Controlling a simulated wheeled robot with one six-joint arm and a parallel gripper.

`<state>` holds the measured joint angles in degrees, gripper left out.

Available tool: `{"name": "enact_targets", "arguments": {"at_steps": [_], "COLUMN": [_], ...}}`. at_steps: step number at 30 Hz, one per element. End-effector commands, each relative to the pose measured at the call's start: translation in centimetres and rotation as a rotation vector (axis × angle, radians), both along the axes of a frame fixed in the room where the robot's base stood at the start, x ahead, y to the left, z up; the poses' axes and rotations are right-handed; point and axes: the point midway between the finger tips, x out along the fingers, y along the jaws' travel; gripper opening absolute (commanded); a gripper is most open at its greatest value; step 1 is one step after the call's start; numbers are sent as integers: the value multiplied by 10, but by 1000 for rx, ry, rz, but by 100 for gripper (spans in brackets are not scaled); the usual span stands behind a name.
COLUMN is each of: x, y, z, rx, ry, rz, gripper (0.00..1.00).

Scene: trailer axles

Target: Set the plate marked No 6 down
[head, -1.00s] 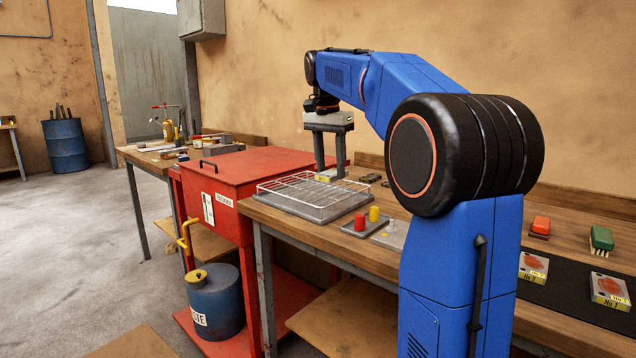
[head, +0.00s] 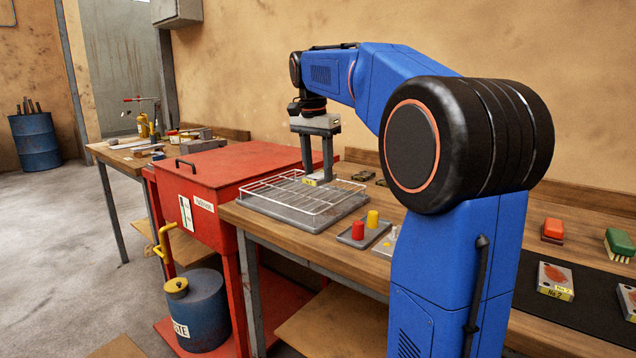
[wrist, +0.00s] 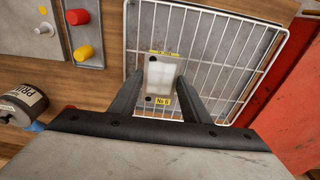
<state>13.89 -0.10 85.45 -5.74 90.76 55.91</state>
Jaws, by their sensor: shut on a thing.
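My gripper (wrist: 160,82) is shut on the plate marked No 6 (wrist: 162,76), one finger on each side of it. The plate is pale grey with a yellow "No 6" label, a yellow strip on its far edge and dark holes at corners. In the wrist view it is over the white wire rack (wrist: 216,42). In the head view my gripper (head: 317,176) points down at the rack (head: 262,192), and the plate's yellow label (head: 310,182) shows low between the bars' back part. I cannot tell whether the plate touches the wires.
The rack stands over a grey tray on the wooden bench. A small tray with a red knob (head: 358,227) and a yellow knob (head: 373,219) is beside it. A red cabinet (head: 215,178) adjoins on the left. Another plate (head: 555,279) lies on a dark mat at right.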

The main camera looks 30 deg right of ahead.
Motion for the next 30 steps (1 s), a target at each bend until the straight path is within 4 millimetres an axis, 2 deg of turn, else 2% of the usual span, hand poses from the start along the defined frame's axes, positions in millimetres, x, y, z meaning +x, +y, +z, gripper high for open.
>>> {"name": "enact_targets", "arguments": {"at_steps": [9, 20, 21, 23, 30], "x": [-1, 0, 0, 0, 0], "y": [0, 0, 0, 0, 0], "z": [-35, -38, -40, -39, -39], "rx": [0, -1, 0, 0, 0], "ry": [0, -1, 0, 0, 0], "rz": [0, 0, 0, 0, 0], "gripper": [0, 0, 45, 59, 61]}}
